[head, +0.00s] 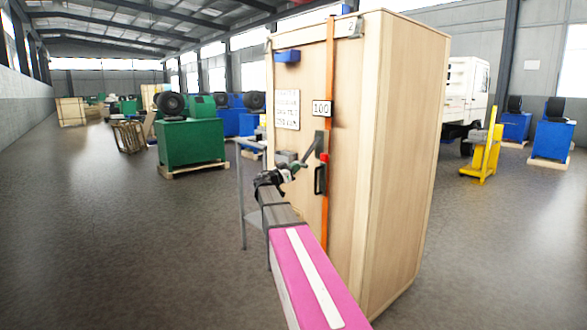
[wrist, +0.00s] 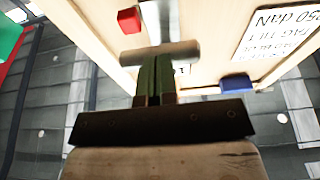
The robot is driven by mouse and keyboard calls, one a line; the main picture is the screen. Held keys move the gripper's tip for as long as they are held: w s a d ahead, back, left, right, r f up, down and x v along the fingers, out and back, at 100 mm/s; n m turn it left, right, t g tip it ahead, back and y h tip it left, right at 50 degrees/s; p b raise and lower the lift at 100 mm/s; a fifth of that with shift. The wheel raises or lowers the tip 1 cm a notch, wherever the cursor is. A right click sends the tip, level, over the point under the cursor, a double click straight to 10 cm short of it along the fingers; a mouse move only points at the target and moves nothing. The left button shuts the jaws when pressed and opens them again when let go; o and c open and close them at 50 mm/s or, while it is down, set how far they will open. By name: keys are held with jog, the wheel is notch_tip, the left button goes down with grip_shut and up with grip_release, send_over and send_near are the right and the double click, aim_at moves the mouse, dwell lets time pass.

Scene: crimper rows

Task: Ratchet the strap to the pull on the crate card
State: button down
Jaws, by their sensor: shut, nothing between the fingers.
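The tall wooden crate (head: 398,150) has an orange strap (head: 330,75) running down its front. A ratchet lever (head: 310,150) sticks out from the strap at an angle. A small plate (head: 322,108) on the strap reads 100. The crate card (head: 287,109) is left of the strap; in the wrist view the card (wrist: 280,28) is partly cut off and shows 250 daN. My gripper (head: 288,172) is at the lever's outer end. In the wrist view my gripper (wrist: 156,75) is shut, with a pale crossbar (wrist: 160,52) across its fingertips. Whether they touch is unclear.
A red block (head: 324,157) and a black handle (head: 320,180) sit below the ratchet. A blue block (head: 287,56) is high on the crate. A small grey stand (head: 241,195) is left of the crate. Open floor (head: 110,230) lies left.

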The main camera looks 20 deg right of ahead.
dwell(0.4)
jog(key=v, duration=1.3)
dwell(1.5)
notch_tip(320, 180, up, 24)
jog(key=a+g+y, duration=0.2)
jog(key=y, duration=0.3)
jog(key=shift+s+f+y, duration=0.2)
jog(key=shift+s+y, duration=0.2)
jog(key=shift+s, duration=0.05)
jog(key=shift+a, duration=0.1)
